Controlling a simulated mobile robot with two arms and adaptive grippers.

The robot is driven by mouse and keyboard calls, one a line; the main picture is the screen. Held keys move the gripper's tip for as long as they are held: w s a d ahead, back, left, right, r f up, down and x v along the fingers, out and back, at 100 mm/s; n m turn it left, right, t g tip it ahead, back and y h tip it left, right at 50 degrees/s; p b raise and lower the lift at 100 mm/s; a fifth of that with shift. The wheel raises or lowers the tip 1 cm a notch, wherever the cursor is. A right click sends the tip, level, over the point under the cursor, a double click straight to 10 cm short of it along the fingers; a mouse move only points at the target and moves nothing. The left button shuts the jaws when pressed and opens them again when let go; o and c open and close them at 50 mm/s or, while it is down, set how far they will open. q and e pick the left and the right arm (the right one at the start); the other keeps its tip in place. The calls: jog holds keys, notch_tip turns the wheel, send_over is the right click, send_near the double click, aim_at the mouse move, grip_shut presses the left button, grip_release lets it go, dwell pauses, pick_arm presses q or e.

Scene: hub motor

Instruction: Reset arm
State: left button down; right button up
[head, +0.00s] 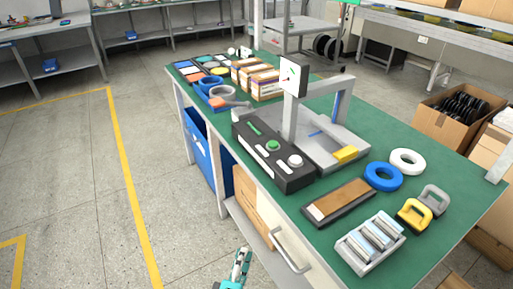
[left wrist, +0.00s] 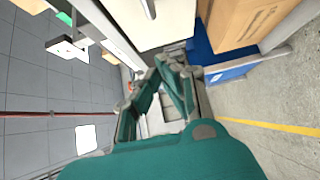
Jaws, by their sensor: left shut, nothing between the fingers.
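My left gripper (head: 241,256) shows at the bottom middle of the head view, low beside the near side of the green workbench (head: 413,137) and over the floor. In the left wrist view the left gripper (left wrist: 162,66) has its teal and grey fingers drawn together at the tips, with nothing held between them. My right gripper is not in either view.
A blue bin (head: 203,145) and a cardboard box (head: 252,199) sit under the bench. A drawer handle (head: 288,254) juts out near my left gripper. Rings, blocks and a grey press stand on the bench. The floor to the left is clear, with yellow lines.

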pick_arm(q)
jog(key=s+a+f+m+g+p, duration=0.1)
jog(key=s+a+f+m+g, duration=0.25)
jog(key=f, duration=0.55)
jog(key=s+a+f+m+g+p, duration=0.1)
jog(key=s+f+m+g, duration=0.25)
jog(key=s+f, duration=0.4)
jog(key=s+a+f+m+g+p, duration=0.2)
jog(key=s+f+m, duration=0.2)
jog(key=f, duration=0.6)
jog(key=s+a+f+m+g+y, duration=0.1)
jog(key=s+a+f+m+g, duration=0.1)
jog(key=s, duration=0.6)
jog(key=s+a+f+m+g+y+p, duration=0.1)
jog(key=s+a+f+m+g, duration=0.1)
jog(key=s, duration=0.5)
jog(key=s+a+f+m+g+y, duration=0.1)
jog(key=s+a+f+m+g, duration=0.2)
jog(key=s+a+f, duration=0.2)
jog(key=s+a, duration=0.1)
jog(key=s, duration=0.2)
jog(key=shift+s+a+f+g+p, duration=0.2)
jog(key=shift+s+a+g+p, duration=0.1)
jog(key=shift+a, duration=0.1)
